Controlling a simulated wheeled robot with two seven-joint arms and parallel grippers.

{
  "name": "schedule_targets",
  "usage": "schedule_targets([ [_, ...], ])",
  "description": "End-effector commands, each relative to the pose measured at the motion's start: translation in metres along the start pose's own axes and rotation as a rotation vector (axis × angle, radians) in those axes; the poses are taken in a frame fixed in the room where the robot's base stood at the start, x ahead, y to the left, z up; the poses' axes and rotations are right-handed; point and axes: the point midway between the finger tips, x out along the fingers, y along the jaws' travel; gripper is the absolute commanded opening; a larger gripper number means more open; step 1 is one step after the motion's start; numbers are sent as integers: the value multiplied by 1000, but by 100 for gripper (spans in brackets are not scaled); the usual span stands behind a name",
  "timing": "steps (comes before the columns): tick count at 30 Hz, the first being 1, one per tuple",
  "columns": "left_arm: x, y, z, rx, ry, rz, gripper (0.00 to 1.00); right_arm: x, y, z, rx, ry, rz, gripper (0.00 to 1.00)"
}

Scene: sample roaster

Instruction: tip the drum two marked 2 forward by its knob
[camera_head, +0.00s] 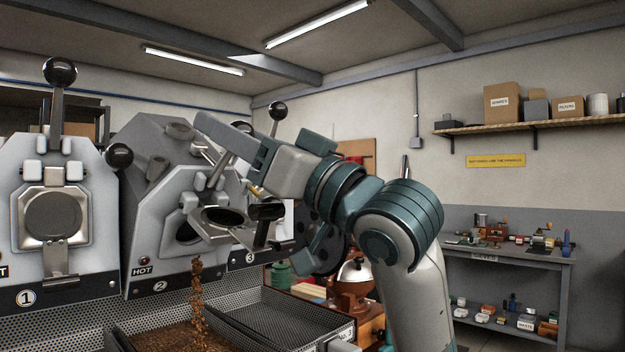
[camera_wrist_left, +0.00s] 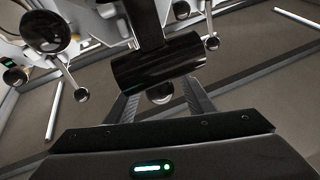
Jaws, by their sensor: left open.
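Drum two (camera_head: 150,170), above a plate marked 2, has its front hatch open, and brown beans (camera_head: 197,285) pour from its mouth. A black ball knob (camera_head: 119,155) shows at its left edge. My left gripper (camera_head: 222,145) is open at the upper front of this drum and hides part of it. In the left wrist view its fingers (camera_wrist_left: 160,100) reach toward a black cylindrical handle (camera_wrist_left: 158,62), and a shiny ball (camera_wrist_left: 160,94) shows between them. I cannot tell whether they touch it. My right gripper is not in view.
Drum one (camera_head: 20,190) stands at left with its knob (camera_head: 60,71) upright. Drum three's knob (camera_head: 278,110) rises behind my arm. A perforated tray (camera_head: 270,312) and the bean pile (camera_head: 165,338) lie below. A grinder (camera_head: 355,285) and workbench (camera_head: 510,252) are at right.

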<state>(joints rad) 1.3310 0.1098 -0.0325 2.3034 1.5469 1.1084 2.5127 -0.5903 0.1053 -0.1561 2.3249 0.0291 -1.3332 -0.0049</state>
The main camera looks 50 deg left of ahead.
Motion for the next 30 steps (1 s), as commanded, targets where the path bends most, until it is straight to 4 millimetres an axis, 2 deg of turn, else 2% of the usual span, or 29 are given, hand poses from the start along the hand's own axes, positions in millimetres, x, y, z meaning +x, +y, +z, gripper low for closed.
schedule_targets([
  [18, -120, 1, 1, 0, 1, 3, 49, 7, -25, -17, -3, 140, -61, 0],
  [24, -143, 0, 1, 0, 0, 2, 49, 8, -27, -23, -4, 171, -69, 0],
  [30, -150, 0, 0, -1, 0, 1, 49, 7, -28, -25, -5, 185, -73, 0],
])
